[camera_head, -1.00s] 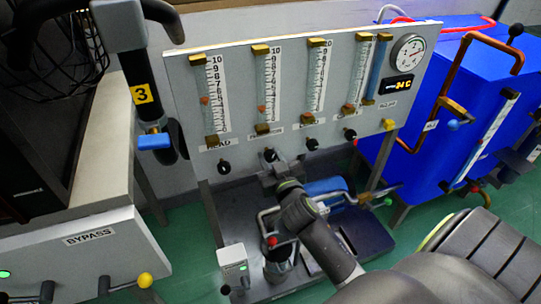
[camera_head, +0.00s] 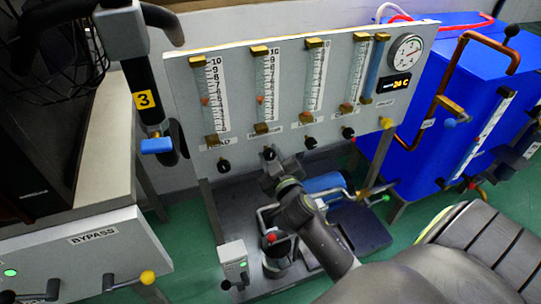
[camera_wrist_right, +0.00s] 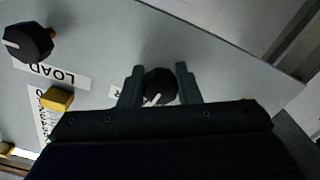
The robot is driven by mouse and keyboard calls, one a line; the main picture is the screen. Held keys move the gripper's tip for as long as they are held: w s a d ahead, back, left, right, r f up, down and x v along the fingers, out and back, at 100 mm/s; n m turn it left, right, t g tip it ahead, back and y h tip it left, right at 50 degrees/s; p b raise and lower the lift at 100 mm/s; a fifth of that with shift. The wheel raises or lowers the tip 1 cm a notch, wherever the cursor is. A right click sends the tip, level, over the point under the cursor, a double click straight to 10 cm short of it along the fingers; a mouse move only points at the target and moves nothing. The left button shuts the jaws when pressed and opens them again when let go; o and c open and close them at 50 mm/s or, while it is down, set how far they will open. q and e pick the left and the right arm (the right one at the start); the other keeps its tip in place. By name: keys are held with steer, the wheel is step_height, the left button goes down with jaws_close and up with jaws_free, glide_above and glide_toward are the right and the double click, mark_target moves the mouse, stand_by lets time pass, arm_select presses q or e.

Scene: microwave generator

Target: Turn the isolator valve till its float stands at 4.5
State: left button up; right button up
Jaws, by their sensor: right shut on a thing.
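The grey panel (camera_head: 185,100) carries several float tubes with black knobs below. My right gripper (camera_head: 268,162) is shut on the second knob from the left (camera_head: 269,152). The tube above it (camera_head: 262,85) has an orange float (camera_head: 260,99) a little below mid-scale; the exact reading is too small to tell. In the right wrist view, the two fingers (camera_wrist_right: 158,84) stand on either side of the black knob (camera_wrist_right: 157,88), whose white pointer line partly shows. Its label is mostly hidden, with only an end letter like R visible. My left gripper is not in view.
A neighbouring knob (camera_wrist_right: 28,42) with a LOAD label (camera_wrist_right: 52,74) is beside my gripper. A round gauge (camera_head: 405,51) sits at the panel's upper right. A blue tank (camera_head: 455,90) stands right. A BYPASS box (camera_head: 75,255) is at lower left.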

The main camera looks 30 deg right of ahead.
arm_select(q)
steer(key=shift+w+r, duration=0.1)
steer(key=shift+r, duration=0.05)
arm_select(e)
steer(key=o, duration=1)
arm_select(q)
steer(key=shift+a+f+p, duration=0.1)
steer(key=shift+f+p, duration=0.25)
arm_select(e)
steer(key=v, duration=1.7)
steer(key=shift+s+a+r, duration=0.1)
steer(key=shift+s+a, duration=0.05)
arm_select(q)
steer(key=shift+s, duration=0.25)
